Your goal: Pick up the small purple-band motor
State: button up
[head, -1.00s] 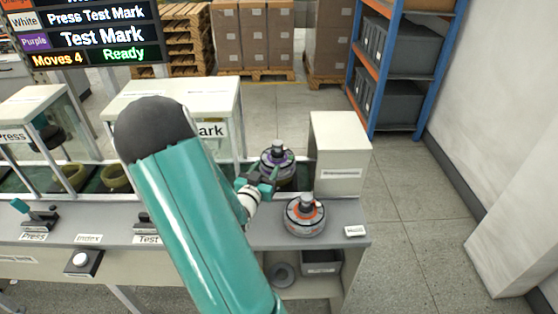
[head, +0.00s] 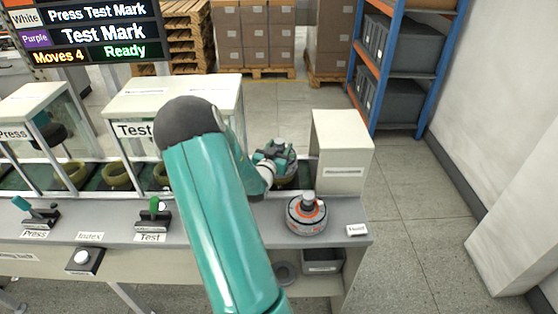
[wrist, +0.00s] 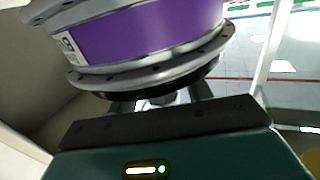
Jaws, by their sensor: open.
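The purple-band motor (wrist: 150,38) fills the top of the wrist view, tilted in the picture, with its silver flange and shaft towards my gripper. In the head view the motor (head: 288,151) is at the far side of the bench, left of the cream box, with its band mostly hidden. My gripper (head: 271,157) is open at the motor's shaft end. In the wrist view the fingers (wrist: 162,100) reach up on either side of the shaft, partly hidden by the flange. I cannot tell whether they touch it.
An orange-band motor (head: 306,214) stands on the bench in front of the cream box (head: 342,152). Olive ring holders (head: 118,175) line the conveyor. The Test lever (head: 154,212) and glass Test housing (head: 175,97) stand left of my arm. The sign reads Moves 4, Ready.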

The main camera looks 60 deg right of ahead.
grip_shut()
jog(key=shift+r, duration=0.15)
